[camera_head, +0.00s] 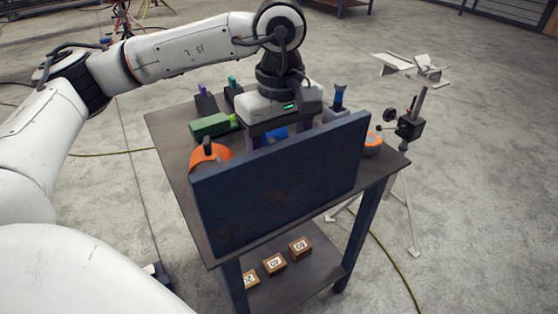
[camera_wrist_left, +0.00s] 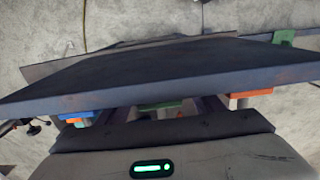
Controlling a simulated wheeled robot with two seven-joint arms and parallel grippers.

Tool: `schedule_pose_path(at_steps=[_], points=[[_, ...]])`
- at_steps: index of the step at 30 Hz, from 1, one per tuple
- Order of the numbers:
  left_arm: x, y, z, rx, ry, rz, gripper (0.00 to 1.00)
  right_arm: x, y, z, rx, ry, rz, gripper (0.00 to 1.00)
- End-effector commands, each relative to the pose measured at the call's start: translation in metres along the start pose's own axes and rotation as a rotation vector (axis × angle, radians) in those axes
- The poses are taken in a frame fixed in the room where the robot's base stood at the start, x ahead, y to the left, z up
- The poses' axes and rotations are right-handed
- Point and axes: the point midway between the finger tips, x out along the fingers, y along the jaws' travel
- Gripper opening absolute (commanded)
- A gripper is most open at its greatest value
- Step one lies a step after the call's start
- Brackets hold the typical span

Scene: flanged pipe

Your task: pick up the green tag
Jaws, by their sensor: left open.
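My left gripper (camera_head: 276,134) is over the table behind a dark upright panel (camera_head: 280,185), pointing down, with its jaws open. The panel hides its fingertips in the head view. In the left wrist view a small green piece (camera_wrist_left: 160,106) shows between the open fingers, partly covered by the panel edge and the gripper body. It may be the green tag, but too little of it shows to be sure. I cannot see any contact with it. A blue piece (camera_head: 275,133) shows between the fingers in the head view. My right gripper is not in view.
A green block (camera_head: 210,125) and an orange rounded tool (camera_head: 208,157) are left of the gripper. A blue-topped tool (camera_head: 339,96) and an orange-and-white round item (camera_head: 372,144) are right. The panel stands along the table's (camera_head: 166,124) near side. Numbered boxes (camera_head: 274,263) sit on the lower shelf.

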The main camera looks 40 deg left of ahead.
Motion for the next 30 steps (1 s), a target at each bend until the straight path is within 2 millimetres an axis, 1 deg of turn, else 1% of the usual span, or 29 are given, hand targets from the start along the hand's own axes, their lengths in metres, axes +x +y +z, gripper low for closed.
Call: schedule_pose_path(at_steps=[2, 8, 15, 16, 23, 28, 30], points=[[0.0033, 0.0001, -0.0001, 0.000, 0.000, 0.001, 0.61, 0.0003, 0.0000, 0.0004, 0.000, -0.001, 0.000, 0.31], [0.0035, 0.0002, 0.0000, 0.000, 0.000, 0.002, 0.61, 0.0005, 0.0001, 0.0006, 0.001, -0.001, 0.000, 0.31], [0.0032, 0.0002, 0.0000, 0.000, -0.001, 0.001, 0.20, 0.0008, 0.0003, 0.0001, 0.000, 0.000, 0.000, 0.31], [0.0031, 0.0002, 0.0000, 0.000, 0.000, 0.001, 0.18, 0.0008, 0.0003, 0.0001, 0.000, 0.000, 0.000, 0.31], [0.0026, 0.0003, 0.0000, 0.000, 0.000, 0.002, 0.18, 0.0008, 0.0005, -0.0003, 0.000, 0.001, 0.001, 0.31], [-0.0049, 0.0010, 0.0008, 0.003, 0.000, 0.001, 0.18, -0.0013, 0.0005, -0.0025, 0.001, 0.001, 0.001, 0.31], [-0.0023, -0.0002, -0.0066, -0.001, 0.000, 0.001, 0.18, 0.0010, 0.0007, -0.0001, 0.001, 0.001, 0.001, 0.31]])
